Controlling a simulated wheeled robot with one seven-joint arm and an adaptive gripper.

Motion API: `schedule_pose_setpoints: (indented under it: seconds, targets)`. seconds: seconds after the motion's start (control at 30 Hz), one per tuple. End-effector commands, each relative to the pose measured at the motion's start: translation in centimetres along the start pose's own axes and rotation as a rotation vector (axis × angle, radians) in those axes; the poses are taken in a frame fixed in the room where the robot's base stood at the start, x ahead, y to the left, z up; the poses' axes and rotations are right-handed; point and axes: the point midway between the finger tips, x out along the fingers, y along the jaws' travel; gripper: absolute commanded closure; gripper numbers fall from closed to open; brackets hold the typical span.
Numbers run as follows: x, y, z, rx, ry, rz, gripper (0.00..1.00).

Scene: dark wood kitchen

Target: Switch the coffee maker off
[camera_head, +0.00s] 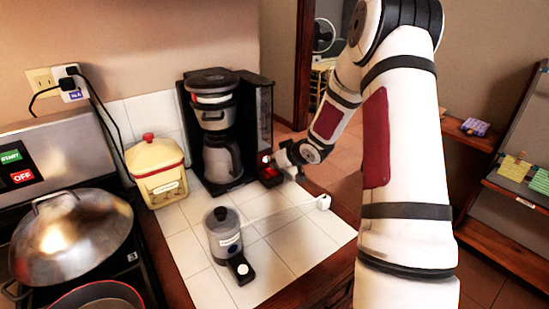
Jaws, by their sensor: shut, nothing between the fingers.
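The coffee maker (264,110) is black and silver and stands at the back of the white tiled counter, with a steel carafe (220,160) in it. A small red lit switch (266,158) shows low on the front of its right-hand column. My gripper (276,163) is at the lower right front of the coffee maker, right by this lit switch. It is shut and holds nothing. The fingertips are small and dark in the view, so I cannot tell whether they touch the switch.
A grinder-like canister (224,236) with a base button stands at the counter's front. A yellow jar (158,172) is left of the coffee maker. A lidded pan (70,240) sits on the stove at left.

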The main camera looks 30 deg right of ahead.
Motion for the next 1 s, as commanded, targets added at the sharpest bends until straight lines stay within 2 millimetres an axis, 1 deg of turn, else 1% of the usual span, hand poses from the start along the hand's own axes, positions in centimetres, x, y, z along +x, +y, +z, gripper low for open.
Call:
schedule_pose_setpoints:
  seconds: [0.3,0.47,0.57,0.73,1.0]
  targets:
    - [0.02,-0.02,0.01,0.000,0.000,0.000,1.00]
    - [0.06,-0.08,0.00,-0.001,-0.028,-0.004,1.00]
    - [0.23,-0.07,0.08,0.000,-0.064,-0.004,1.00]
    - [0.59,-0.04,0.21,-0.001,-0.060,-0.002,1.00]
    - [0.11,-0.07,0.60,0.000,-0.061,-0.003,1.00]
